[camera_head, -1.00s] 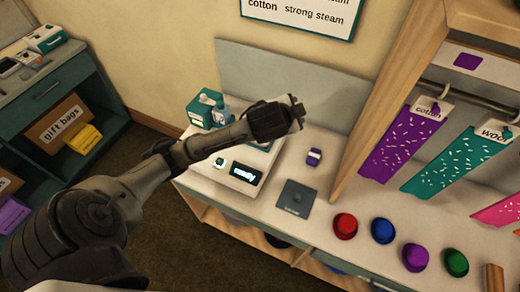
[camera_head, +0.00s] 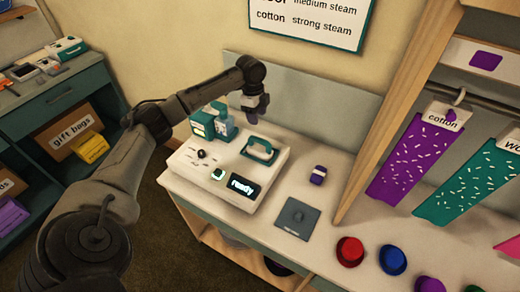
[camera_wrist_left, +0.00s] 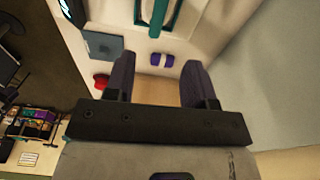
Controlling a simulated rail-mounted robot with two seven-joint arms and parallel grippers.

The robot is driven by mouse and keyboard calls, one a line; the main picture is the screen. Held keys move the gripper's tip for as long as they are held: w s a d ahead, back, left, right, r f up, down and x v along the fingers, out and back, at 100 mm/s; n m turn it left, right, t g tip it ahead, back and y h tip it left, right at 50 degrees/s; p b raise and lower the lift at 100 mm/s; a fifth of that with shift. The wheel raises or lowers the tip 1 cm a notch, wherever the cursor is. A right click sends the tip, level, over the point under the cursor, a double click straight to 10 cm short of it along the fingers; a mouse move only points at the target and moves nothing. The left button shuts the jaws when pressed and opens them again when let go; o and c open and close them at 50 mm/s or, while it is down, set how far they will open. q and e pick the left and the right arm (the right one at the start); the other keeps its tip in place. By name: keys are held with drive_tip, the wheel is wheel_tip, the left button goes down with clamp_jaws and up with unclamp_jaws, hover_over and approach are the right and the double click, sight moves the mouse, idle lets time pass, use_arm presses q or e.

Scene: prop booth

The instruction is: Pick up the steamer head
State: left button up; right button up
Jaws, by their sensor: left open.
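The steamer head, a white piece with a teal loop handle (camera_head: 260,151), rests on top of the white steamer unit (camera_head: 205,190) in the head view. Its teal handle also shows at the top of the left wrist view (camera_wrist_left: 157,12). My left gripper (camera_head: 254,114) points down above and behind the steamer head, apart from it. In the left wrist view its two fingers (camera_wrist_left: 158,75) are spread with nothing between them. My right gripper is in neither current view.
The unit's display (camera_head: 242,187) reads "ready". A teal and white bottle or box (camera_head: 205,125) stands at its back left. A purple item (camera_head: 318,175) and a grey pad (camera_head: 296,218) lie to the right. A grey back panel (camera_head: 310,100) rises behind the counter.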

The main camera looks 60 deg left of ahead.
sight(260, 139)
use_arm(q)
drive_tip(key=f, duration=0.5)
drive_tip(key=d+f+b, duration=0.1)
drive_tip(key=f, duration=0.2)
drive_tip(key=shift+w+f, duration=0.25)
drive_tip(key=shift+f, duration=0.05)
drive_tip(key=shift+d+f+b, duration=0.15)
drive_tip(key=shift+f+b, duration=0.05)
drive_tip(key=shift+f, duration=1.1)
drive_tip(key=shift+d+f+b, duration=0.1)
drive_tip(key=shift+f+b, duration=0.1)
drive_tip(key=shift+f, duration=1.1)
drive_tip(key=shift+c, duration=0.5)
drive_tip(key=c, duration=0.7)
clamp_jaws()
drive_tip(key=shift+r, duration=0.1)
